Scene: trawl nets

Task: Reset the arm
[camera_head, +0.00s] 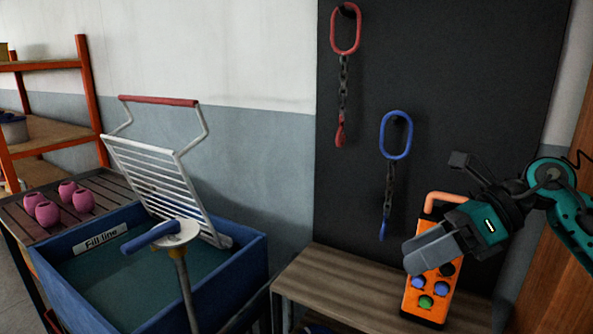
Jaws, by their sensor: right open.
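My right arm (562,200), teal and black, comes in from the right edge. Its right gripper (413,257) has grey fingers pointing left and slightly down. It is open, and I see nothing held in it. It is in front of an orange control box (411,304) with blue, green, red and dark buttons, and hides the box's upper part. I cannot tell whether the fingers touch the box. The box stands upright on a wooden bench (345,283). My left gripper is not in view.
A red-ringed chain (343,85) and a blue-ringed chain (391,185) hang on the dark panel. At left are a blue tank (165,318) with a tilted rack (160,170), a blue-handled lever (150,238), several pink floats (47,213) and orange shelving (88,85). The bench's left part is clear.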

